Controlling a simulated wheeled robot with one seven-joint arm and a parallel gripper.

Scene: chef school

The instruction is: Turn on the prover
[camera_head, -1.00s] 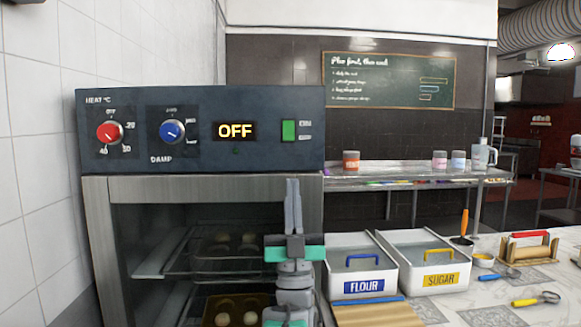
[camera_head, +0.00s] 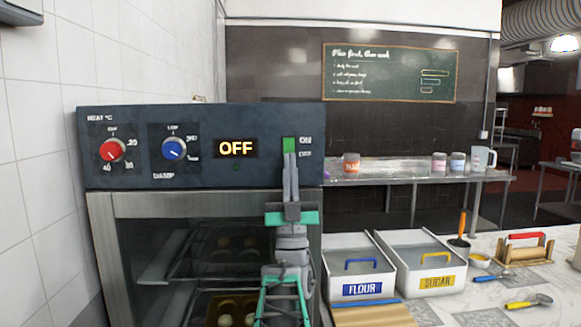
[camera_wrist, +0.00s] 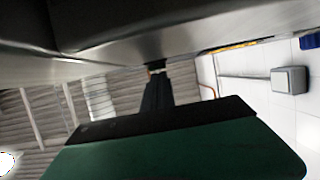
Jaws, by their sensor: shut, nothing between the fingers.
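The prover is a steel cabinet with a dark control panel (camera_head: 200,184). Its display (camera_head: 236,149) reads OFF. A green switch (camera_head: 288,144) sits at the panel's right, beside ON and OFF labels. A red heat knob (camera_head: 112,151) and a blue damp knob (camera_head: 174,149) are to the left. My gripper (camera_head: 289,158) is shut and empty, pointing up. Its tip overlaps the lower part of the green switch in the head view; whether it touches cannot be told. The wrist view shows the shut fingers (camera_wrist: 157,88) and no clear view of the switch.
Trays with dough balls (camera_head: 232,312) are behind the prover's door. A flour bin (camera_head: 362,288) and a sugar bin (camera_head: 437,282) stand on the counter to the right. A back shelf (camera_head: 400,176) holds jars and a jug.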

